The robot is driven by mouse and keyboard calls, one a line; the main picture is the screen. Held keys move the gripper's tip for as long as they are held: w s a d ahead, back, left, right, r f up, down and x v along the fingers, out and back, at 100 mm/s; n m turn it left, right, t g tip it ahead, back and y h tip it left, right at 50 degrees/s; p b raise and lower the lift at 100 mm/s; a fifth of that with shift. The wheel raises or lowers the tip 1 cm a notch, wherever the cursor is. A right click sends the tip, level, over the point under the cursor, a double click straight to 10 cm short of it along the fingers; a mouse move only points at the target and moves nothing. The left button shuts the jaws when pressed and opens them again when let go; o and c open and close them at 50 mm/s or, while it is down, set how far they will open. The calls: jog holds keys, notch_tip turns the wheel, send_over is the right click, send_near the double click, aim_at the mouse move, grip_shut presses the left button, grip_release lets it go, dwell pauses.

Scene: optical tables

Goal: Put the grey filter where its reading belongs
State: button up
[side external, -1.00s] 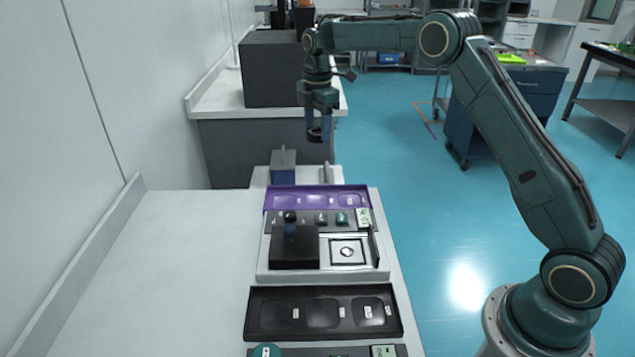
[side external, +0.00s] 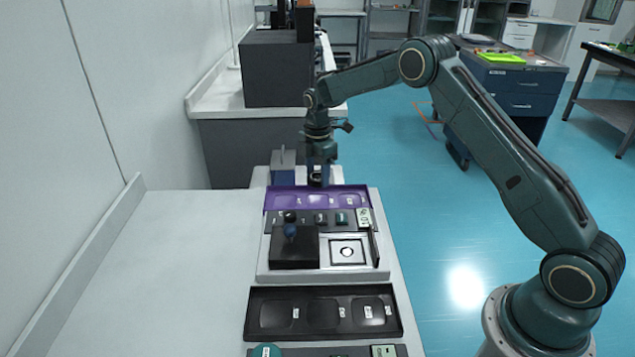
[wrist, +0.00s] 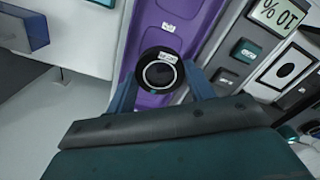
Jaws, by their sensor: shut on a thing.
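The grey filter (wrist: 160,74) is a round black ring with a greyish centre and a small white label. My gripper (side external: 318,178) is shut on it, with blue fingers at either side in the wrist view. The filter hangs over the purple tray (wrist: 196,50), near its far edge in the side view (side external: 270,196); its exact height is unclear. The tray has several shallow labelled compartments, their print too small to read. A display (wrist: 281,14) shows "10 %" upside down in the wrist view; it stands by the purple tray in the side view (side external: 364,217).
In front of the purple tray is a platform with a black box (side external: 294,250) with a blue knob and a white square plate (side external: 347,251). A black compartment tray (side external: 268,312) lies nearer. A blue-grey block (side external: 283,172) stands behind. The white table at left is clear.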

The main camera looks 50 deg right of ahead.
aim_at(318, 202)
jog(key=shift+f, duration=3.35)
jog(key=shift+f, duration=0.1)
jog(key=o, duration=1.1)
jog(key=shift+c, duration=0.2)
notch_tip(318, 202, up, 11)
jog(key=shift+r, duration=0.65)
